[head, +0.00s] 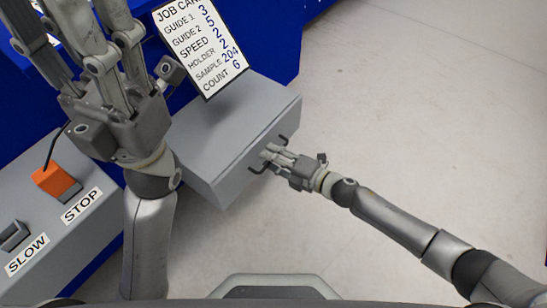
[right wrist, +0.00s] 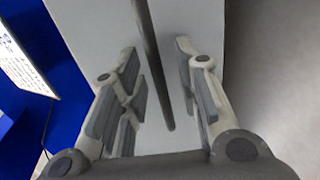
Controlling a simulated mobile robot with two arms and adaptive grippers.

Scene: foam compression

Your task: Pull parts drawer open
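The parts drawer (head: 215,150) is a grey box at the middle of the head view, with a dark bar handle (head: 256,167) on its right-hand front face. The drawer front also shows in the right wrist view (right wrist: 90,25). My right gripper (head: 268,152) is at the handle and hides its middle. In the right wrist view the handle (right wrist: 152,65) runs between my spread fingers, with gaps at both sides. My left gripper (head: 75,20) is large at the upper left, fingers spread and empty, with its tips near or past the top edge.
A job card (head: 205,45) stands over the drawer's top. A grey control panel (head: 50,210) with an orange STOP switch (head: 56,181) and a dark SLOW switch (head: 13,236) lies at the left. Blue machine body (head: 270,35) stands behind. The floor (head: 430,110) at the right is clear.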

